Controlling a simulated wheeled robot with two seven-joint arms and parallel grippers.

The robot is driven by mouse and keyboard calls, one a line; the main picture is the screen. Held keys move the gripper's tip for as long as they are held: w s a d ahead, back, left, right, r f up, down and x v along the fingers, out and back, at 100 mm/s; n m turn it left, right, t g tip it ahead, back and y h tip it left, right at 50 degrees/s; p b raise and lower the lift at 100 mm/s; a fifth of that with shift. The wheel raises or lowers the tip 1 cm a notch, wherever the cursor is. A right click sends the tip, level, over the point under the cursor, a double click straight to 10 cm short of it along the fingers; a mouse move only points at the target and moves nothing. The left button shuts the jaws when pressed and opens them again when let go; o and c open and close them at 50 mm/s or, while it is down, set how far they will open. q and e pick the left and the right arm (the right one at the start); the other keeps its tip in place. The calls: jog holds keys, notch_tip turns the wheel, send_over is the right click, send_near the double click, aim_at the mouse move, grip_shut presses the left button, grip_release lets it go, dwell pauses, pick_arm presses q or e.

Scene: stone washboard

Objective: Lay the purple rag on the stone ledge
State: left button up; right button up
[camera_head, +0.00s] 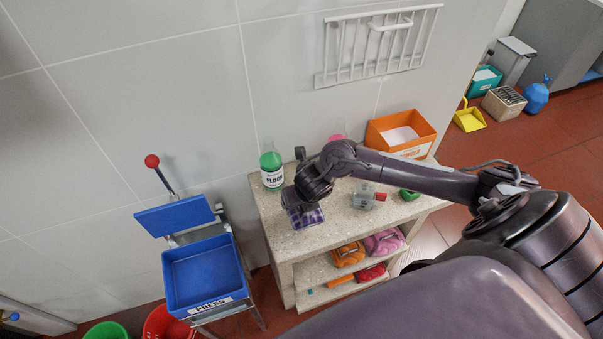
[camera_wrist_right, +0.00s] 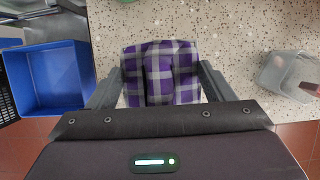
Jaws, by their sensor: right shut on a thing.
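The purple rag (camera_head: 306,217) is a purple and white checked cloth at the left end of the speckled stone ledge (camera_head: 345,225). In the right wrist view the rag (camera_wrist_right: 160,72) sits between the two fingers of my right gripper (camera_wrist_right: 160,88), with the stone ledge (camera_wrist_right: 215,35) behind it. My right gripper (camera_head: 300,207) is shut on the rag, over the ledge near its front left edge. Whether the rag touches the stone is hard to tell. My left gripper is not in view.
A green bottle (camera_head: 271,170) stands at the ledge's back left. A clear container (camera_head: 364,198) and an orange box (camera_head: 402,132) are further right. Rolled cloths (camera_head: 383,242) lie on the shelf below. A blue press bucket (camera_head: 205,272) stands left of the ledge.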

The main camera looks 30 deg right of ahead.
aim_at(301, 209)
jog(key=shift+f, duration=2.55)
jog(key=o, duration=1.1)
jog(key=p+v, duration=0.1)
jog(key=v, duration=1.1)
jog(key=shift+s+p, duration=0.1)
jog(key=shift+p, duration=0.2)
